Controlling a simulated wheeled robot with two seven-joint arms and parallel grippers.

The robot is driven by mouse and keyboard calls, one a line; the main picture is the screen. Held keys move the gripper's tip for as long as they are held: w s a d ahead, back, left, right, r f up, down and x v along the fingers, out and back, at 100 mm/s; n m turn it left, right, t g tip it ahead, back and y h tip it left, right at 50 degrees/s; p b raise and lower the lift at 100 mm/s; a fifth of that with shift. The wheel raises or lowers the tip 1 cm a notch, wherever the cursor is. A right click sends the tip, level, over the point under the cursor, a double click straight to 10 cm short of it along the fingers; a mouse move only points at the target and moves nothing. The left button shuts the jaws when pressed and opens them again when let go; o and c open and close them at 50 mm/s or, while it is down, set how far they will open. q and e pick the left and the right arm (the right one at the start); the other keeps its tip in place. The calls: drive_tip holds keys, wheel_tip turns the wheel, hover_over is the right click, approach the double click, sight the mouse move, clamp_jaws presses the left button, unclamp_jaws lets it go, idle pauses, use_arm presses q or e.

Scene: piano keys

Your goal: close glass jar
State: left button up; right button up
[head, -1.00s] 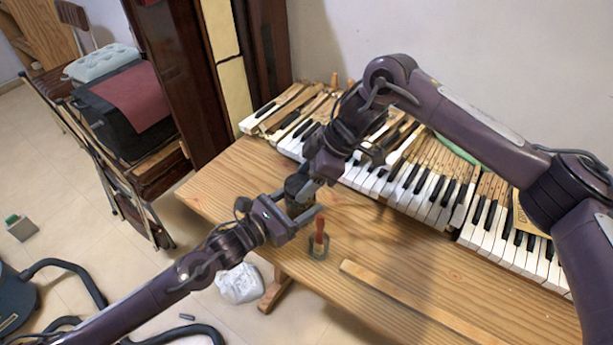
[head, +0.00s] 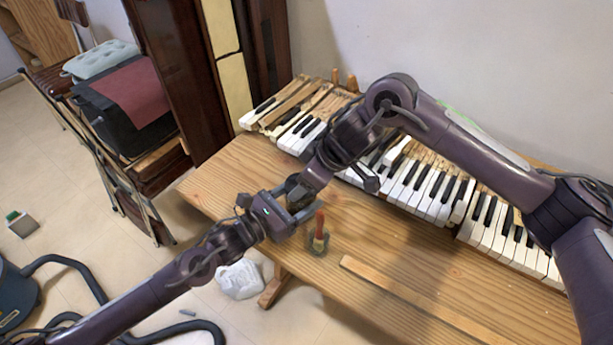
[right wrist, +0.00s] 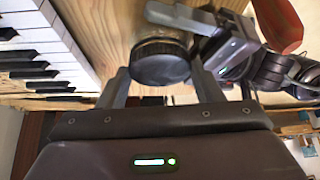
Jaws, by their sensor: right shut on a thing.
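The glass jar (head: 297,188) is a small dark shape between my two grippers, above the wooden table, mostly hidden in the head view. In the right wrist view its round, dark, ridged lid (right wrist: 160,62) faces me. My right gripper (head: 309,182) has its fingers on both sides of the lid and is shut on it; its fingers also show in the right wrist view (right wrist: 162,88). My left gripper (head: 290,205) reaches in from the left, its fingers beside the jar. It also shows in the right wrist view (right wrist: 195,38). Whether it grips the jar is unclear.
A flat wooden strip (head: 400,295) lies at the table's front. Piano keys (head: 425,195) line the back. The tabletop (head: 215,185) is bare at left.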

drive_tip(key=m, duration=0.2)
drive_tip(key=m+t+h, duration=0.2)
drive_tip(key=m, duration=0.1)
drive_tip(key=shift+s+a+m, duration=0.3)
drive_tip(key=shift+s+a, duration=0.05)
drive_tip(key=m, duration=0.2)
drive_tip(key=a+m+t+h, duration=0.1)
drive_tip(key=shift+s+r+m+h, duration=0.1)
drive_tip(key=shift+r+m+h, duration=0.05)
drive_tip(key=shift+m+h, duration=0.2)
drive_tip(key=shift+d+m+h, duration=0.15)
drive_tip(key=shift+m+h, duration=0.2)
drive_tip(key=shift+m, duration=0.5)
drive_tip(key=o, duration=0.9)
drive_tip(key=shift+d, duration=0.15)
drive_tip(key=shift+o, duration=0.2)
drive_tip(key=shift+r, duration=2.15)
drive_tip(key=shift+c, duration=0.4)
